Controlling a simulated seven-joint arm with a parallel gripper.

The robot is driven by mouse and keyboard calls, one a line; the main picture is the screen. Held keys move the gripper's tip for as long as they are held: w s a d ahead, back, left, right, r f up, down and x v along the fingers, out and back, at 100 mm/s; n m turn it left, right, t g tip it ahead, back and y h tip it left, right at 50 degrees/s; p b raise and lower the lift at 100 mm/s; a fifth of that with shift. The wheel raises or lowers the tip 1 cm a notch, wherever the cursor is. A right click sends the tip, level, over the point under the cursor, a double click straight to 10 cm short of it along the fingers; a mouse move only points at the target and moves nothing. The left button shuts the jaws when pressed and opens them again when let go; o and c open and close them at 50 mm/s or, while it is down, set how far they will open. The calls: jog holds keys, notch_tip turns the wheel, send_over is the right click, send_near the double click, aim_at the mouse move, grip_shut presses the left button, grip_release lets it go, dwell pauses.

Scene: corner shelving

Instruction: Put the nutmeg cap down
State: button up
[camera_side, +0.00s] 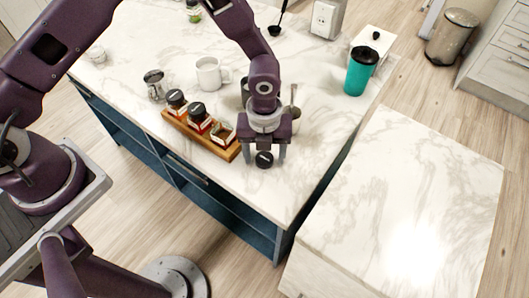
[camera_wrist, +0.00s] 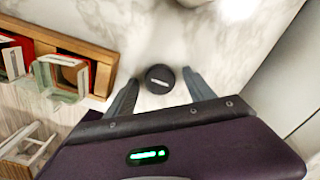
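A round black cap (camera_side: 264,160) with a small pale label on top rests on the marble counter near its front edge. I take it as the nutmeg cap, though its label is unreadable. In the wrist view the cap (camera_wrist: 159,79) sits between the fingertips of my gripper (camera_wrist: 161,76), with a gap on both sides. My gripper (camera_side: 264,154) points down and is open. An uncapped glass jar (camera_side: 223,134) stands in the wooden rack (camera_side: 200,143) left of the gripper; it also shows in the wrist view (camera_wrist: 62,78).
Two black-capped jars (camera_side: 197,117) stand in the rack. Behind are a white mug (camera_side: 210,74), a metal shaker (camera_side: 154,86) and a teal tumbler (camera_side: 359,72). A cup with a spoon (camera_side: 294,110) stands close behind my gripper. Counter right of the cap is clear.

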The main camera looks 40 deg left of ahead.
aim_at(264, 158)
jog(key=s+a+r+n+t, duration=0.1)
jog(key=a+r+n, duration=0.2)
jog(key=r, duration=0.7)
jog(key=a+r+n, duration=0.3)
jog(key=r, duration=0.8)
jog(key=s+a+r+n+t+y, duration=0.1)
jog(key=s+a+r+n+t, duration=0.1)
jog(key=s+a+r+n, duration=0.5)
jog(key=s+a+r+n+t, duration=0.1)
jog(key=s+r+n, duration=0.1)
jog(key=s+n, duration=0.4)
jog(key=s+a+r+n+t+h, duration=0.1)
jog(key=s+a+r+n, duration=0.1)
jog(key=s+n, duration=0.4)
jog(key=n, duration=0.4)
jog(key=shift+a+r+t, duration=0.15)
jog(key=shift+r+t, duration=0.15)
jog(key=shift+r, duration=0.1)
